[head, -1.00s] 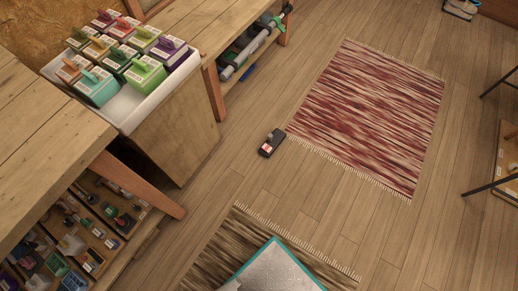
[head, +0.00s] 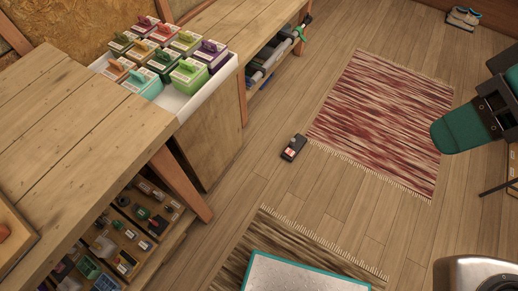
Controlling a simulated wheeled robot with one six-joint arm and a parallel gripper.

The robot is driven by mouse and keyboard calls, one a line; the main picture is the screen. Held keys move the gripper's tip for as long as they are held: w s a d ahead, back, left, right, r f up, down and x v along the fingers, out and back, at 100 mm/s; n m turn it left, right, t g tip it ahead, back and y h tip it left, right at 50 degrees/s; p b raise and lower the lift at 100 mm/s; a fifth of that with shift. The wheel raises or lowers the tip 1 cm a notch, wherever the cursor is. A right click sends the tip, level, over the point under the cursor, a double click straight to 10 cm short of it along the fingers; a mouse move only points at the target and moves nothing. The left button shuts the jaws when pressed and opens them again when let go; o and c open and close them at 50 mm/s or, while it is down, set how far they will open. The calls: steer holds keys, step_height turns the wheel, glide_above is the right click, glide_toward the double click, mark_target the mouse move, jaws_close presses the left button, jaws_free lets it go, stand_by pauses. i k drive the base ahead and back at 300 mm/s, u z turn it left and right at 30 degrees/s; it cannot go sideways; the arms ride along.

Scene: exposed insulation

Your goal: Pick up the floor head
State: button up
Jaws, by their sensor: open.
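A small dark object with a red and white label, which seems to be the floor head (head: 294,148), lies on the wooden floor. It is just off the lower left corner of the red rug, with bare boards around it. My gripper (head: 478,106) shows at the right edge, partly cut off by the picture. Its teal fingers and black mount are visible. It is open, with nothing seen between the fingers, and is well to the right of the dark object, apart from it.
The red rug (head: 385,120) lies beyond. A brown rug (head: 238,262) is nearer, partly under my teal-edged body. A wooden bench (head: 75,110) with shelves below and a white tray (head: 190,100) of coloured boxes stand at left. Thin black legs (head: 498,187) stand at right. Shoes lie far off.

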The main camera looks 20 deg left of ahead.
mark_target(296, 144)
steer(key=u, duration=0.15)
steer(key=i, duration=1.65)
steer(key=u, duration=0.05)
